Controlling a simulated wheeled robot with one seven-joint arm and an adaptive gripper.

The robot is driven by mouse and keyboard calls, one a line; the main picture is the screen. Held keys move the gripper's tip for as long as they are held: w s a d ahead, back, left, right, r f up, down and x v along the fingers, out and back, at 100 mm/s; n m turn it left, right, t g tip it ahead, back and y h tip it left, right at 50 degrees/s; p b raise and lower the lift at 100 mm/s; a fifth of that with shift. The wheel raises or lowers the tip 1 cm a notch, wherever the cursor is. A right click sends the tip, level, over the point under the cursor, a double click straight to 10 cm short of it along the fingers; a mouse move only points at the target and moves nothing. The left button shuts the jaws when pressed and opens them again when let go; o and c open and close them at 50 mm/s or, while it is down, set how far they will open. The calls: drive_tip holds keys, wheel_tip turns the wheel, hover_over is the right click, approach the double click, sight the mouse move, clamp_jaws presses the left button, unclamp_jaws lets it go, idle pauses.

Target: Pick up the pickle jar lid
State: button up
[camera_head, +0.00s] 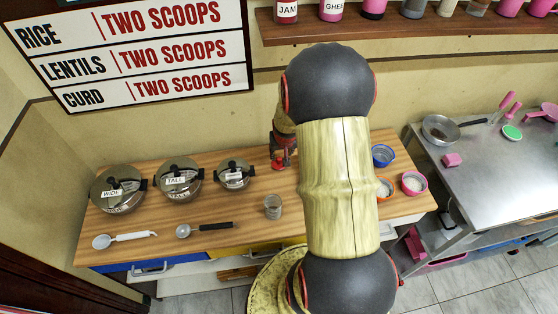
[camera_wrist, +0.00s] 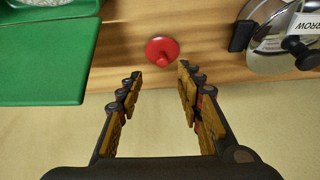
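The pickle jar lid, a round red disc with a knob (camera_wrist: 162,51), lies on the wooden counter in the wrist view. It sits just beyond and between my fingertips, apart from both fingers. My gripper (camera_wrist: 158,76) is open with nothing between its fingers. In the head view a red piece, seemingly the lid (camera_head: 280,163), shows under the gripper near the back of the counter. My arm and wrist partly hide that area. An open glass jar (camera_head: 272,207) stands nearer the counter's front; I cannot tell if it is the pickle jar.
A steel pot (camera_wrist: 277,40) stands right of the lid in the wrist view; a green board (camera_wrist: 48,58) lies left. Several labelled pots (camera_head: 180,178) line the left counter. A black-handled scoop (camera_head: 204,229) lies in front. Small bowls (camera_head: 383,155) stand right of my arm.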

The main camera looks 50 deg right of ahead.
sight(279, 158)
drive_tip(key=b+x, duration=0.2)
drive_tip(key=x, duration=0.5)
drive_tip(key=shift+w+f, duration=0.25)
drive_tip(key=shift+a, duration=0.1)
drive_tip(key=shift+c, duration=0.3)
drive_tip(key=c, duration=0.9)
